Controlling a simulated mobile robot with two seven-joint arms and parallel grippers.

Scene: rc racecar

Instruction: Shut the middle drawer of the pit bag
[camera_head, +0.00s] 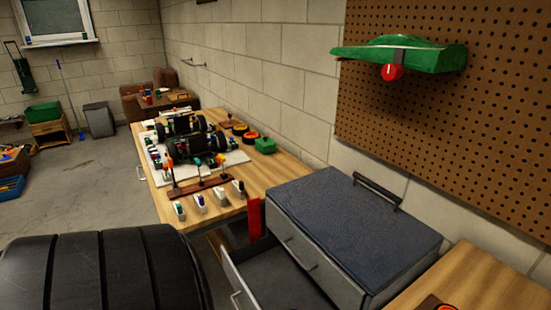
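The pit bag (350,225) is a grey box with a dark blue-grey top and a black carry handle (378,190), at the lower right. Its upper drawer front, with a bar handle (300,254), is flush with the body. Below it, a drawer (236,290) stands pulled out to the left, with its own bar handle and a dark interior that looks empty where visible. It appears to be the middle drawer. Anything lower is cut off by the frame. Neither of my grippers is in view.
A large black ribbed round object (105,275) fills the lower left, near the open drawer. A wooden workbench (215,208) holds an RC car (185,132), bottles and tools. A red upright item (255,217) stands beside the bag. Concrete floor (90,190) is clear at left.

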